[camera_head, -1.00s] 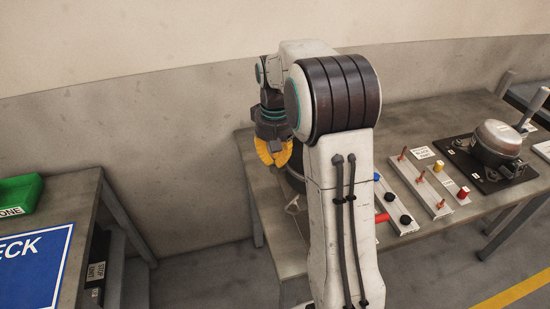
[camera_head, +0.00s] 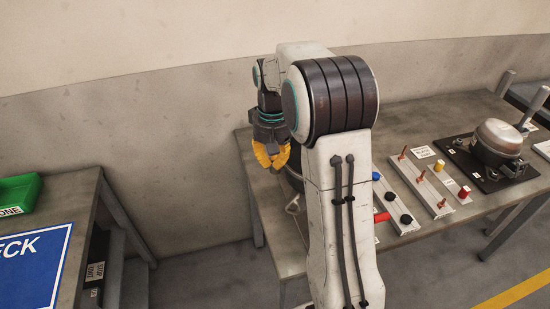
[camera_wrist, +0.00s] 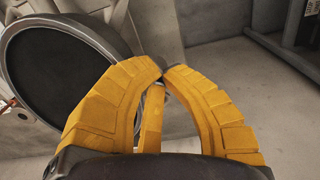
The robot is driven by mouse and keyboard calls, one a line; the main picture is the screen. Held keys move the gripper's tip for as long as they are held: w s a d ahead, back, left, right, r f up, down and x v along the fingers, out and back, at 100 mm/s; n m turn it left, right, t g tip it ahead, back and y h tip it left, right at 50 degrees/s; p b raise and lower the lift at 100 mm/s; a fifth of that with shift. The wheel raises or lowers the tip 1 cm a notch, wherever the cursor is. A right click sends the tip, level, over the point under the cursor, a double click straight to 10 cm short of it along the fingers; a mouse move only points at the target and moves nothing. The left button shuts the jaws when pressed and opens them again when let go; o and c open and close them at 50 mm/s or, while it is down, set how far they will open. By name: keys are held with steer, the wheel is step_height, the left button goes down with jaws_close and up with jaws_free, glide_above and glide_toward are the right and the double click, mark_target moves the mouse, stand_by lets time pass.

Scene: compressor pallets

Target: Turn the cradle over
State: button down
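My gripper (camera_head: 270,166) has yellow segmented fingers and hangs near the back left corner of the work table, left of my raised arm. In the wrist view my gripper (camera_wrist: 164,70) has its fingertips together, with nothing visible between them. A dark round disc with a grey rim (camera_wrist: 60,75) lies left of the fingers, seemingly apart from them. In the head view my arm hides most of the area beside the gripper. I cannot tell whether this disc belongs to the cradle, and I see nothing else I can name as the cradle.
The work table (camera_head: 400,125) carries strips with pegs and knobs (camera_head: 420,180) and a compressor (camera_head: 495,142) on a black plate. Floor lies open between the tables.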

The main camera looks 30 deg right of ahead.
steer(key=shift+a+f+b, duration=0.3)
steer(key=shift+f+b, duration=0.25)
steer(key=shift+f, duration=0.3)
step_height(320, 180, down, 9)
steer(key=b, duration=0.5)
steer(key=shift+d+b, duration=0.35)
steer(key=shift+b, duration=0.05)
steer(key=shift+r, duration=0.1)
